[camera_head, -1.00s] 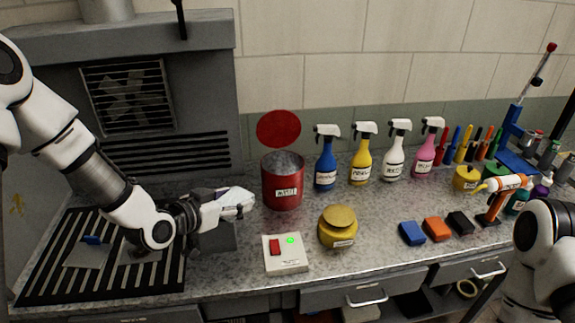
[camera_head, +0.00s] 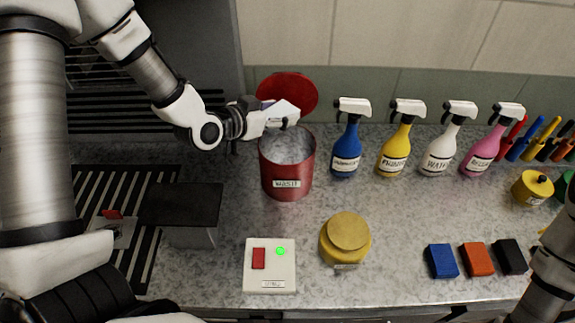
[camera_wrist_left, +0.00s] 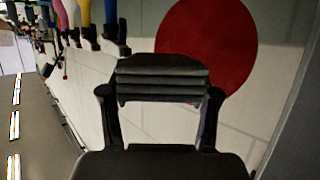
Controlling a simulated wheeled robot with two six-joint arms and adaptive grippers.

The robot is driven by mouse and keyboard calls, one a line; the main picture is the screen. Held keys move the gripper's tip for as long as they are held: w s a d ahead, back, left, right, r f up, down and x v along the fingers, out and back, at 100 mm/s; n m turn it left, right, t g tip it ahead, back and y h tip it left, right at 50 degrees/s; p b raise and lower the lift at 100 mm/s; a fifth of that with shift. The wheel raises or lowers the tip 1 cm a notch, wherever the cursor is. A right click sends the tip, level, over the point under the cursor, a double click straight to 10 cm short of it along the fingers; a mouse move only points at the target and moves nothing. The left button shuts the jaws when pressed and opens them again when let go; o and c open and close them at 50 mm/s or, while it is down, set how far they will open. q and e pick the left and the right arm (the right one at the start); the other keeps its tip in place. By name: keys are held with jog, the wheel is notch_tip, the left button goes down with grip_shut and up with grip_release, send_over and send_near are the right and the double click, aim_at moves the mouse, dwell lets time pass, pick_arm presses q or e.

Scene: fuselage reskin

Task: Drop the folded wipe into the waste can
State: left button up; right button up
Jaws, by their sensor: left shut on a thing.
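The red waste can (camera_head: 287,180) stands on the bench, open at the top, with its round red lid (camera_head: 288,90) raised behind it. The lid also shows in the left wrist view (camera_wrist_left: 235,45). My left gripper (camera_head: 284,114) is above the can's rear rim, shut on the folded wipe (camera_head: 282,109), which looks pale in the head view. In the left wrist view a dark, layered band (camera_wrist_left: 162,80) sits between the fingers. The wipe appears over or very near the can's mouth; its exact height is unclear. My right gripper is out of view.
Several spray bottles, starting with a blue one (camera_head: 346,145), stand right of the can. A yellow lidded pot (camera_head: 345,248) and a switch box (camera_head: 269,280) with a green light are in front. A grey block (camera_head: 190,237) stands left.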

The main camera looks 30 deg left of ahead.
pick_arm(q)
jog(key=f, duration=0.1)
jog(key=f+b, duration=0.2)
jog(key=f, duration=0.1)
jog(key=shift+w, duration=0.35)
jog(key=o, duration=1.1)
jog(key=shift+s, duration=0.1)
jog(key=shift+w+f, duration=0.1)
jog(key=shift+w, duration=0.1)
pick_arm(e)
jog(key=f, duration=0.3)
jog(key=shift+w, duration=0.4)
pick_arm(q)
jog(key=v, duration=0.7)
jog(key=shift+s, duration=0.2)
